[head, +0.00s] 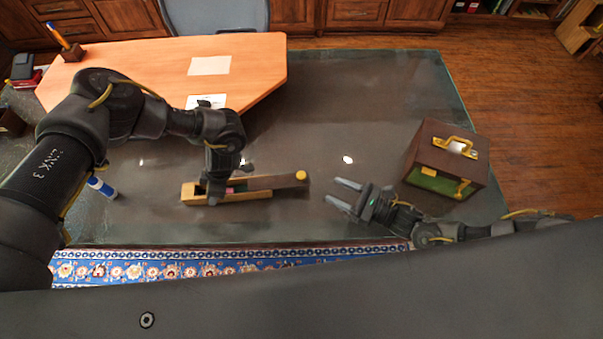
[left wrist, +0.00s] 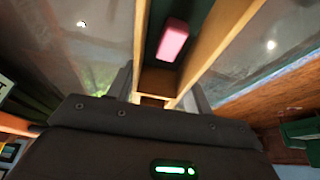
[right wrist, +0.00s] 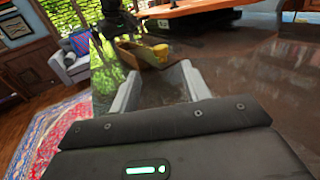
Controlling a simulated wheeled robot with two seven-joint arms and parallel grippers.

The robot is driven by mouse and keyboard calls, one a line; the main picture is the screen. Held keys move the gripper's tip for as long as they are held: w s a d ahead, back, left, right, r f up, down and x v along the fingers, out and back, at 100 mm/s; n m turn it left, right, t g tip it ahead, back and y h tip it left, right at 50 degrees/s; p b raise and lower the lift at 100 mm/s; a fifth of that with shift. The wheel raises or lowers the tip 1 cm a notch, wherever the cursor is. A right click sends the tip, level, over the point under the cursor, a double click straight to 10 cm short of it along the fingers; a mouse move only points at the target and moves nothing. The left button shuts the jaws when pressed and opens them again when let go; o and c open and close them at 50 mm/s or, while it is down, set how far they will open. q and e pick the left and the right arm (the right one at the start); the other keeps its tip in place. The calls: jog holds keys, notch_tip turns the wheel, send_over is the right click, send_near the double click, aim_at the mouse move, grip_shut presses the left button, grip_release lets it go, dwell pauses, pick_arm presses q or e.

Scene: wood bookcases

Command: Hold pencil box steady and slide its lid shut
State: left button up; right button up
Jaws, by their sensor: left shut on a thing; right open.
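The pencil box (head: 250,196) is a long light-wood box lying on the dark glass table. Its dark brown lid (head: 270,183) sticks out past the box's right end and has a round yellow knob (head: 302,175) at its far right. The left part of the box is uncovered. My left gripper (head: 214,196) is shut on the box near its left end. In the left wrist view the box's wooden walls (left wrist: 208,50) and a pink eraser (left wrist: 173,40) inside show. My right gripper (head: 343,196) is open and empty, to the right of the knob and apart from it.
A brown case with yellow handles (head: 425,157) stands at the right, behind my right arm. A blue-and-white marker or bottle (head: 102,187) lies at the left. An orange-brown desk board (head: 150,75) covers the back left. Glass around the box's right end is clear.

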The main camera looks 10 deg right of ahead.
aim_at(301, 175)
jog(key=x, duration=1.2)
jog(key=shift+c, duration=0.5)
grip_shut()
